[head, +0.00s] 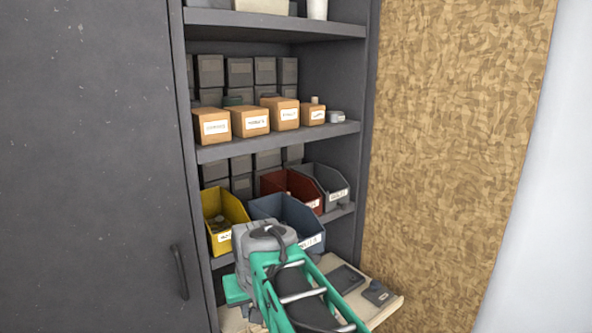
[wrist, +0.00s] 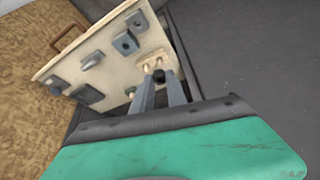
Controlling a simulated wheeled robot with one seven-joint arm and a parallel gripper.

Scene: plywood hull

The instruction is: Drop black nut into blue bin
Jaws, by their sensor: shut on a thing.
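In the wrist view my gripper (wrist: 160,88) is shut on a small dark piece, which looks like the black nut (wrist: 158,75), held between the fingertips. The held piece overlaps the edge of the cream board in that view; I cannot tell the gap between them. The blue bin (head: 312,240) stands on the lower shelf in the head view, open at the top, with a white label on its front. My green and grey wrist (head: 265,238) covers its lower left part. The fingertips and the nut are hidden in the head view.
A yellow bin (head: 222,240) stands left of the blue bin, with red (head: 305,190) and grey (head: 335,185) bins behind. The cream board (head: 392,308), also in the wrist view (wrist: 100,47), carries grey blocks and pegs. A dark cabinet door (head: 90,160) fills the left.

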